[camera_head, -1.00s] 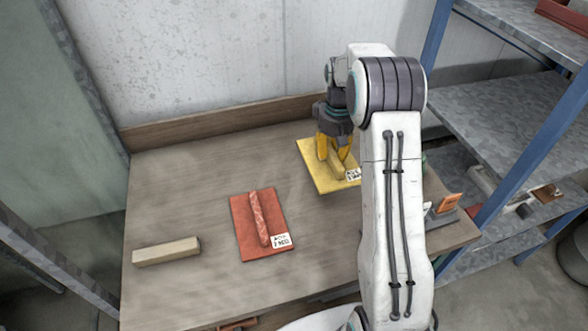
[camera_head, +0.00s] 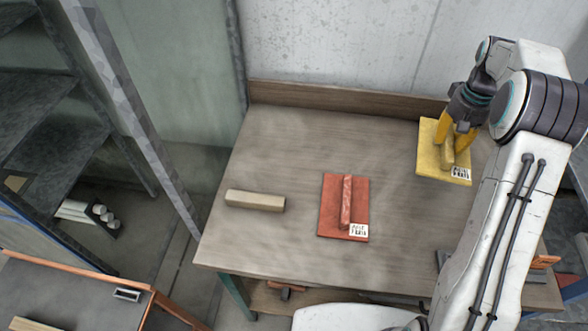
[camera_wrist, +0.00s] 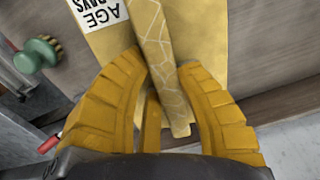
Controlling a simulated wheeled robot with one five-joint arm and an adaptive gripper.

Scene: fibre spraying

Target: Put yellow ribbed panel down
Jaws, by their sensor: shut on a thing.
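The yellow ribbed panel (camera_head: 430,167) is a flat square plate with a raised rib and a white printed label at its near right corner. It is at the right back of the wooden table (camera_head: 290,135), and I cannot tell whether it touches the tabletop. My gripper (camera_head: 455,140) is shut on its rib from above. In the wrist view the two yellow fingers (camera_wrist: 163,78) stand on either side of the patterned rib (camera_wrist: 152,40), with the plate (camera_wrist: 208,35) beyond. The far part of the plate is cut off there.
A red ribbed panel (camera_head: 330,205) with a label lies mid-table. A pale wooden block (camera_head: 255,201) lies to its left. A wooden backboard (camera_head: 330,97) runs along the wall. The table's back left is clear. A green knob (camera_wrist: 38,55) shows beside the panel in the wrist view.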

